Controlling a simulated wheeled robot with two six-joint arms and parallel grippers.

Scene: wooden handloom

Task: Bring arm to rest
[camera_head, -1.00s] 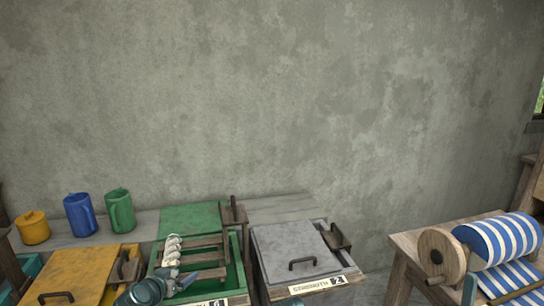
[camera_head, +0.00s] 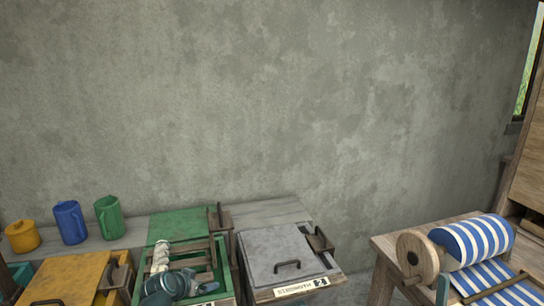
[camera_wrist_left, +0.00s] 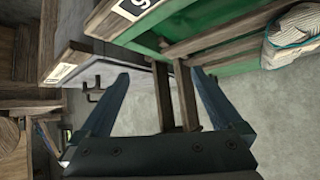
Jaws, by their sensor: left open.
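My left gripper (camera_head: 182,283) is low in the head view, over the front of the open green box (camera_head: 226,285). In the left wrist view its two blue-grey fingers (camera_wrist_left: 161,73) stand wide apart with nothing between them held. Wooden slats of the green box show beyond the fingertips. A whitish yarn bundle (camera_head: 160,255) lies in the green box, beside the slats, apart from the gripper; it also shows at the right of the wrist view (camera_wrist_left: 294,36). My right gripper is not in view.
A closed yellow box (camera_head: 70,275) stands left and a closed grey box (camera_head: 272,252) right of the green one. Yellow, blue (camera_head: 70,221) and green (camera_head: 109,217) vessels stand behind. A striped cloth roll (camera_head: 474,241) sits at the right. The wall space above is clear.

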